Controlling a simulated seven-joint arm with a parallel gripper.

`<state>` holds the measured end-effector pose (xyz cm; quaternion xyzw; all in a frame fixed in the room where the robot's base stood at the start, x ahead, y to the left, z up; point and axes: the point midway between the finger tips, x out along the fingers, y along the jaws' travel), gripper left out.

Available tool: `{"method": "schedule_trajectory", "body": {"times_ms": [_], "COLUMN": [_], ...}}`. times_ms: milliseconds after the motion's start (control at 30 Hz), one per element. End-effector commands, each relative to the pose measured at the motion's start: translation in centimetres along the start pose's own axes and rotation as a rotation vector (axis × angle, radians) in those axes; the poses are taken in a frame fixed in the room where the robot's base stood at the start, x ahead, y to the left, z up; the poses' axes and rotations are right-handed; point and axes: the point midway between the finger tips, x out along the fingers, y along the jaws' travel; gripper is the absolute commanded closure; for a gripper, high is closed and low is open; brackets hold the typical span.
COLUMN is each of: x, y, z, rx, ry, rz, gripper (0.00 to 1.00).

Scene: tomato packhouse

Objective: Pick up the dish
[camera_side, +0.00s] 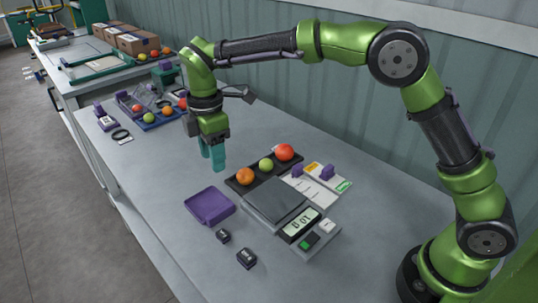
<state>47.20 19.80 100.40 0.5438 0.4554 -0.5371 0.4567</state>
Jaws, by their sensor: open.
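The dish (209,206) is a shallow purple square tray with a low rim. It lies flat on the grey table (158,192), left of the scale, and looks empty. My gripper (213,160) has teal fingers pointing down. It hangs above the table, behind the dish in the picture and apart from it. The fingers overlap in this view, but they are open with nothing visible between them.
A scale (276,202) with a display stands right of the dish. Behind it, a black tray (238,187) holds an orange, a green and a red tomato. Two small dark blocks (223,236) (246,259) sit in front of the dish. Cards with purple clips (327,172) lie at right.

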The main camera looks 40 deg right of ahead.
Motion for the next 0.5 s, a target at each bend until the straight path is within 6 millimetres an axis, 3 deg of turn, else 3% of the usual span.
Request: {"method": "schedule_trajectory", "body": {"times_ms": [67, 233, 500], "x": [-1.2, -0.6, 4.6], "y": [0.3, -0.1, -0.2], "z": [0.0, 0.3, 0.4], "rx": [-0.081, -0.168, -0.171], "ry": [0.0, -0.008, -0.009], "rz": [0.009, -0.011, -0.013], "gripper": [0.51, 0.51, 0.51]}}
